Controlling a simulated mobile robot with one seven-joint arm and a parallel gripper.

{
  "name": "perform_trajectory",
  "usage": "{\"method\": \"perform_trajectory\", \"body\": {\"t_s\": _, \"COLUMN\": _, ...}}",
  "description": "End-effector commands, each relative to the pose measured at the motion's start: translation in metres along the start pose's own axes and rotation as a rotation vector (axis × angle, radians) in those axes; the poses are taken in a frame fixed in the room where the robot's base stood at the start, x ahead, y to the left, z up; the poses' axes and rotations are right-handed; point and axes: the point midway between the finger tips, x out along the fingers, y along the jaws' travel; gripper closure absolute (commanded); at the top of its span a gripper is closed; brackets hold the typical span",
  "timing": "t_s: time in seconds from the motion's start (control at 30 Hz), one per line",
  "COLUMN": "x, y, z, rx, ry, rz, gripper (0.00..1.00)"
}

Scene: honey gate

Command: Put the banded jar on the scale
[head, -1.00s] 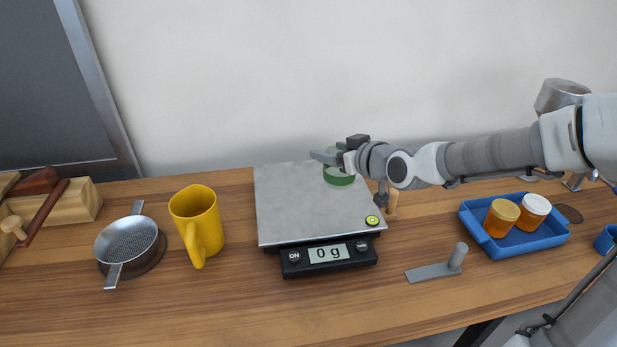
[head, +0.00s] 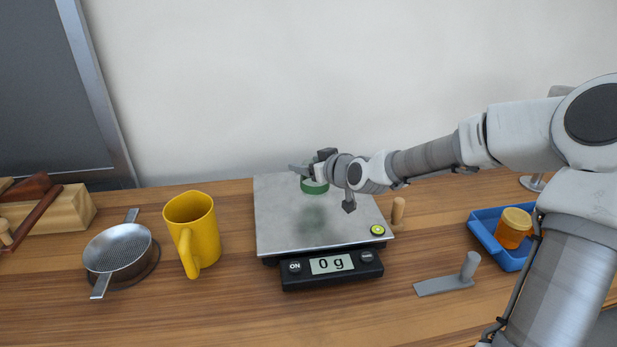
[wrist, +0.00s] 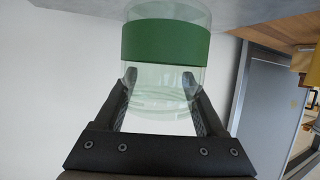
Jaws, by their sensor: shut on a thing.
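The banded jar (head: 316,186) is clear with a green band. It is over the back half of the scale (head: 275,222), with a green-tinted shadow on the plate below it. The display reads 0 g, and the jar looks held just above the plate. My gripper (head: 307,172) is shut on the jar. In the wrist view the jar (wrist: 166,42) sits between the two black fingers of my gripper (wrist: 162,98), and part of the grey plate (wrist: 90,6) shows at the top.
A yellow mug (head: 200,240) and a metal sieve (head: 118,250) stand left of the scale. A wooden peg (head: 398,210) and a grey piece with an upright post (head: 445,285) are to its right. A blue tray (head: 487,218) holds an amber jar (head: 513,230). A wall rises behind.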

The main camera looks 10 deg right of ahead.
Motion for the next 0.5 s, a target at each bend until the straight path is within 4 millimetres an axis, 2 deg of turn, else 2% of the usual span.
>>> {"method": "perform_trajectory", "body": {"t_s": 0.03, "x": 0.005, "y": -0.001, "z": 0.012, "rx": 0.001, "ry": -0.002, "rz": -0.002, "gripper": 1.0}}
{"method": "perform_trajectory", "body": {"t_s": 0.13, "x": 0.01, "y": -0.001, "z": 0.025, "rx": 0.002, "ry": -0.001, "rz": -0.002, "gripper": 1.0}}
{"method": "perform_trajectory", "body": {"t_s": 0.5, "x": 0.012, "y": 0.0, "z": 0.029, "rx": -0.001, "ry": -0.001, "rz": 0.0, "gripper": 1.0}}
